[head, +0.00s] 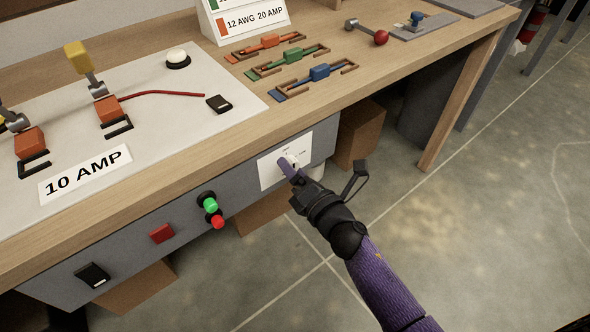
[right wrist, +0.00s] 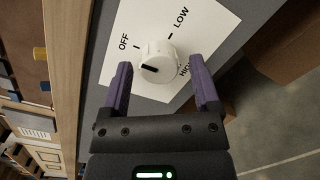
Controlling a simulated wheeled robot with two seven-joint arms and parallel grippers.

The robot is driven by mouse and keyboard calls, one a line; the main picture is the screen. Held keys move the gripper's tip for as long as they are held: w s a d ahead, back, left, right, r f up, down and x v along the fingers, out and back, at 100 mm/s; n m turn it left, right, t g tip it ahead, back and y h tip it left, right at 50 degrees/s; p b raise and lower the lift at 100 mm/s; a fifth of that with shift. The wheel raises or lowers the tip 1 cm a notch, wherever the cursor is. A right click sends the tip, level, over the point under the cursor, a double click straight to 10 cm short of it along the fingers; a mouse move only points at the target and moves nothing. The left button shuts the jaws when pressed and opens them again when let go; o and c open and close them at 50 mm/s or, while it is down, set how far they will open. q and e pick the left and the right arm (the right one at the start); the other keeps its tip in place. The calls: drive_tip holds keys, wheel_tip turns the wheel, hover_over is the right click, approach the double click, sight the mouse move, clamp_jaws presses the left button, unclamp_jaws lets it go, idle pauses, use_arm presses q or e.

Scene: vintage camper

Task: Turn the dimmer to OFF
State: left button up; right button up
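The dimmer is a round white knob (right wrist: 160,60) on a white plate (right wrist: 205,20) marked OFF, LOW and HIGH. A short black mark shows on the left, lower part of the knob's face; which label it points to is unclear. In the head view the plate (head: 268,174) is on the bench's grey front panel, and the knob is partly hidden by my purple fingers. My right gripper (right wrist: 161,72) is open, with one finger on each side of the knob; a gap shows beside the right finger, and left-side contact is unclear. My left gripper is not in view.
The wooden bench edge (head: 190,180) runs above the panel. Left of the dimmer are green and red buttons (head: 210,206), a red square (head: 161,234) and a black rocker switch (head: 92,275). Cardboard boxes (head: 358,135) stand under the bench.

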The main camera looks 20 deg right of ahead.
drive_tip(key=p+v, duration=0.1)
drive_tip(key=v, duration=0.9)
idle(0.3)
